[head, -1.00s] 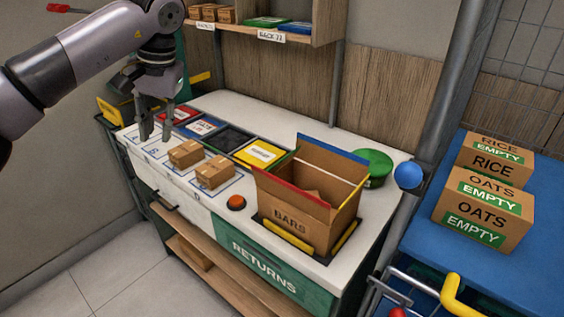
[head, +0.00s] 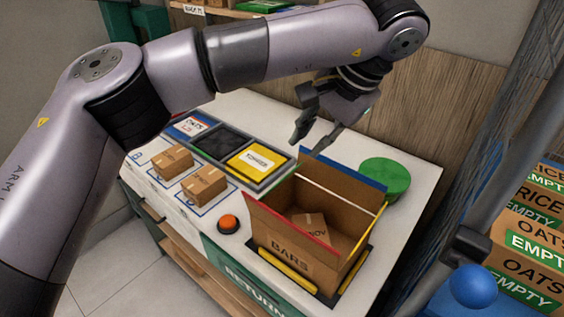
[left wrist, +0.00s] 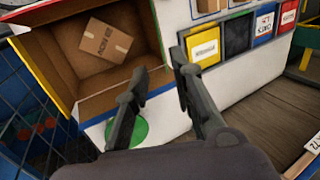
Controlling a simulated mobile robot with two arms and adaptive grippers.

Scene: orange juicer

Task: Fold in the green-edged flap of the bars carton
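The open bars carton (head: 290,252) stands on the white counter, with a small brown box (head: 314,228) inside; the box also shows in the left wrist view (left wrist: 105,42). The green-edged flap (head: 284,184) is on the carton's left side, seen nearly edge-on and not folded in; its green edge shows in the left wrist view (left wrist: 156,28). The red-edged and blue-edged flaps (head: 345,172) stand up. My left gripper (head: 309,145) is open and empty, just above the carton's back left corner, near the green and blue edges. Contact cannot be told. My right gripper is out of view.
A yellow-carded tray (head: 255,162) lies left of the carton, with two small boxes (head: 204,186) in front of the trays. An orange button (head: 229,223) is near the front edge. A green disc (head: 384,178) sits behind right. Oats cartons (head: 535,255) stand at far right.

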